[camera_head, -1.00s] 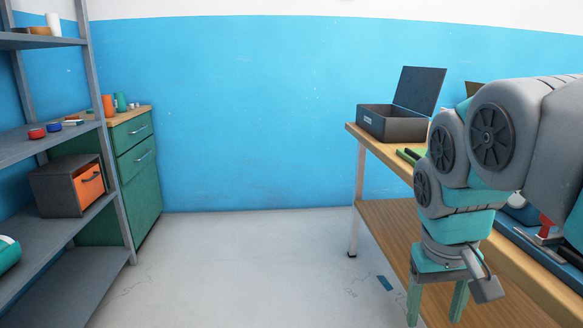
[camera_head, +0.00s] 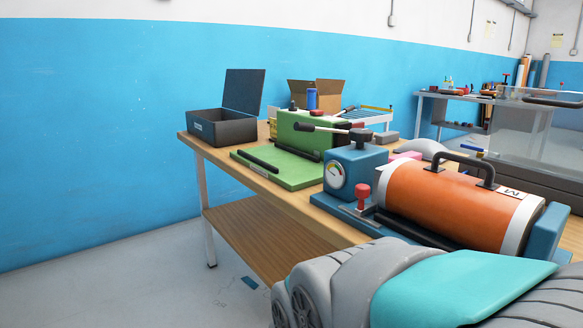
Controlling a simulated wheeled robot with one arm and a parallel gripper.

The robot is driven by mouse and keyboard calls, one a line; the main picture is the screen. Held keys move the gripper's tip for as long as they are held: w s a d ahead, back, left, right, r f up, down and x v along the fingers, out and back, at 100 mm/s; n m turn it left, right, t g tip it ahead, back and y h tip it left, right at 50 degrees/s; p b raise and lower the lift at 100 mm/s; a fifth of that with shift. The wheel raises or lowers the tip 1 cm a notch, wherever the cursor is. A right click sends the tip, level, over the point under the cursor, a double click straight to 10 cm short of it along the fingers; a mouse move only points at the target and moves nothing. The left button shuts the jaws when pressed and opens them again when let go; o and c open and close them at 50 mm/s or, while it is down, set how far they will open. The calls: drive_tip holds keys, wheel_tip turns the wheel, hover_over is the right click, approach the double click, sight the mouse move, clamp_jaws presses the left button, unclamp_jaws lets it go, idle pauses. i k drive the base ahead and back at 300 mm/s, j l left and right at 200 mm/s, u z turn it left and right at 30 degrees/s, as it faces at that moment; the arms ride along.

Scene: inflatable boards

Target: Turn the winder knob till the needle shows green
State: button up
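A blue machine (camera_head: 356,160) stands on the workbench at the centre right, with an orange cylinder (camera_head: 440,200) lying along its base. A round gauge (camera_head: 336,176) with a coloured face is on the blue box's front left side; it is too small to read where the needle points. A black knob (camera_head: 362,137) sits on top of the box, and a red knob (camera_head: 362,193) stands in front of it. I cannot tell which is the winder knob. My arm fills the lower right, in front of the bench; my gripper is out of view.
The wooden workbench (camera_head: 275,197) also bears a green press (camera_head: 300,140) with a long lever, an open dark box (camera_head: 222,128) and a cardboard box (camera_head: 318,92). A clear-walled tank (camera_head: 520,130) stands behind right.

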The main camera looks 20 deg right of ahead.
sight(360, 136)
drive_tip(key=i+l+z, duration=0.15)
drive_tip(key=z, duration=0.95)
